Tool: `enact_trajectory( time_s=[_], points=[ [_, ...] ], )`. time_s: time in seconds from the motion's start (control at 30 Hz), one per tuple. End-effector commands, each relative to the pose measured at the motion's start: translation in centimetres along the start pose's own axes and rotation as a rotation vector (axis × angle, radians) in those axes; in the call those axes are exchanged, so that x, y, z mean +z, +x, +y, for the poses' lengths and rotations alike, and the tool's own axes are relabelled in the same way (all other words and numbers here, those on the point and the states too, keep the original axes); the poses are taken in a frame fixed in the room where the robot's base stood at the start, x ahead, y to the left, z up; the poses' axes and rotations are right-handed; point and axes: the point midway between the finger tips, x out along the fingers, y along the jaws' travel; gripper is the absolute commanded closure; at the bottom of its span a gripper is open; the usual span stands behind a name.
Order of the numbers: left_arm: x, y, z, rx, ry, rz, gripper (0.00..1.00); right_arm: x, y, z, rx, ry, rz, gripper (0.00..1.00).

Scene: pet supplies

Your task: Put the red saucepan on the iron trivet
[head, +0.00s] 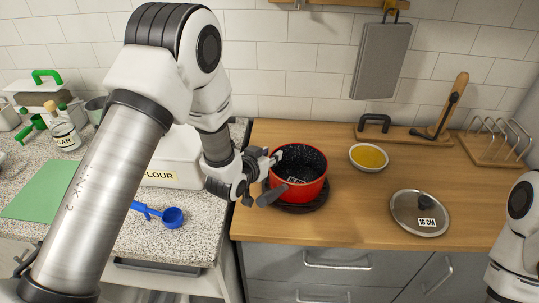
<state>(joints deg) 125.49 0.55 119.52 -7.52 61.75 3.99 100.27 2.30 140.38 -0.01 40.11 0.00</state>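The red saucepan (312,191) stands upright, with a dark speckled inside and a dark handle (271,196) pointing to the lower left. It appears to rest on the round dark iron trivet (304,209), whose rim shows below and to the right of it. My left gripper (265,178) is at the pan's left side, by the handle. Its fingers look spread apart, one near the pan's rim and one left of the handle; I see no firm grip on the handle. My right gripper is out of view; only part of that arm shows at the right edge.
A glass lid (420,213) lies on the wooden counter (350,229) at right. A bowl of yellow food (368,157) stands behind. A wooden rack (497,146) is at back right. A flour container (172,163) and blue scoop (160,214) are on the left counter.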

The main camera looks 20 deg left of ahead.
Motion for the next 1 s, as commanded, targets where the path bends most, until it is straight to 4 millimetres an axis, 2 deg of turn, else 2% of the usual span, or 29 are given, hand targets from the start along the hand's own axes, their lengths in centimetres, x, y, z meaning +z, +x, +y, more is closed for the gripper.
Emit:
enact_trajectory(
  time_s=[0.17, 0.27, 0.37, 0.6, 0.7, 0.83, 1.0],
  points=[
    [0.0, -0.1, 0.0, 0.0, 0.0, 0.0, 0.69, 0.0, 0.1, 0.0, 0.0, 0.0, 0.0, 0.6],
    [0.0, -1.0, 0.0, 0.0, 0.0, 0.001, 0.69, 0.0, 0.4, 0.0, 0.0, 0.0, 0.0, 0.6],
    [0.2, -2.9, 0.0, -0.001, -0.001, 0.001, 0.69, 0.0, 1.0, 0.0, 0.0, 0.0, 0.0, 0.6],
    [0.2, -9.0, 0.0, 0.0, -0.003, 0.0, 0.69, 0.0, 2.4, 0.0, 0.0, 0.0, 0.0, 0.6],
    [0.1, -10.8, 0.0, 0.0, -0.002, 0.002, 0.69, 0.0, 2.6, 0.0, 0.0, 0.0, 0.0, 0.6],
    [0.0, -11.9, 0.0, 0.001, 0.0, 0.001, 0.69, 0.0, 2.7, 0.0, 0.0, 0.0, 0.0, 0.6],
    [0.0, -12.1, 0.0, 0.0, 0.001, 0.0, 0.69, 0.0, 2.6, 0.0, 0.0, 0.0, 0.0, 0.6]
  ],
)
